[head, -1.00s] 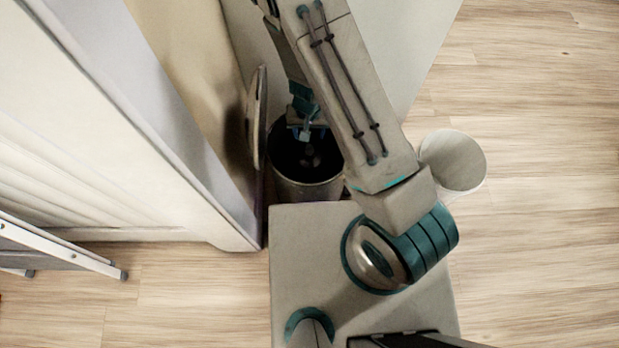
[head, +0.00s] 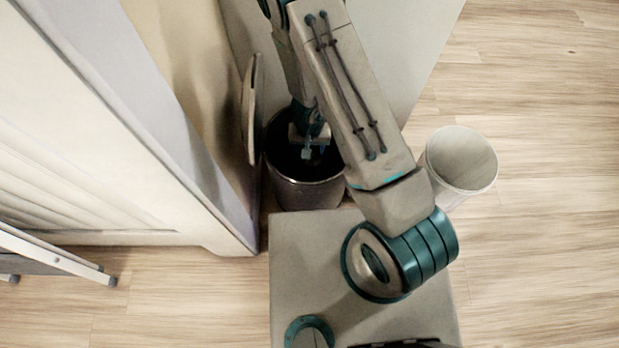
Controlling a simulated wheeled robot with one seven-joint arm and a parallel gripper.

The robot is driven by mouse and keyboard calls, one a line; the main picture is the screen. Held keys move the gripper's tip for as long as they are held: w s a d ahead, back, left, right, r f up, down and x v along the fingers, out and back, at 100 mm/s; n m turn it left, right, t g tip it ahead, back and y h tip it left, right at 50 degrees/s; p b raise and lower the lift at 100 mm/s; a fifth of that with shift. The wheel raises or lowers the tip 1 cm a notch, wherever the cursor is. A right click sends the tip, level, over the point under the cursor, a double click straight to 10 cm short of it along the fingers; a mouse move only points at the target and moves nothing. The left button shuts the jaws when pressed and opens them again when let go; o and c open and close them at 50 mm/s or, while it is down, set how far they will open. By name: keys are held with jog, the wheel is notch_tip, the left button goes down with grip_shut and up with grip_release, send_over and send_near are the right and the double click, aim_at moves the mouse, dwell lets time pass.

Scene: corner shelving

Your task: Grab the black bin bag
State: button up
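A round bin (head: 305,193) with a metallic-looking outside stands in the corner beyond the front of my base. Its inside is black and dark; this looks like the black bin bag (head: 282,157), but I cannot make out its folds or edges clearly. My gripper (head: 307,153) is over or within the bin's mouth, near its middle. The fingers are small and partly lost against the dark inside. I cannot tell whether they are open or shut, or whether they touch the bag. My forearm hides part of the bin's right side.
An empty white bin (head: 462,160) stands to the right. A white panelled cabinet (head: 90,150) is close on the left, with a round lid-like panel (head: 250,110) upright beside the bin. A folding ladder (head: 60,258) is at lower left. Wooden floor (head: 540,230) is clear on the right.

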grip_shut()
jog(key=shift+w+r, duration=0.1)
dwell(1.3)
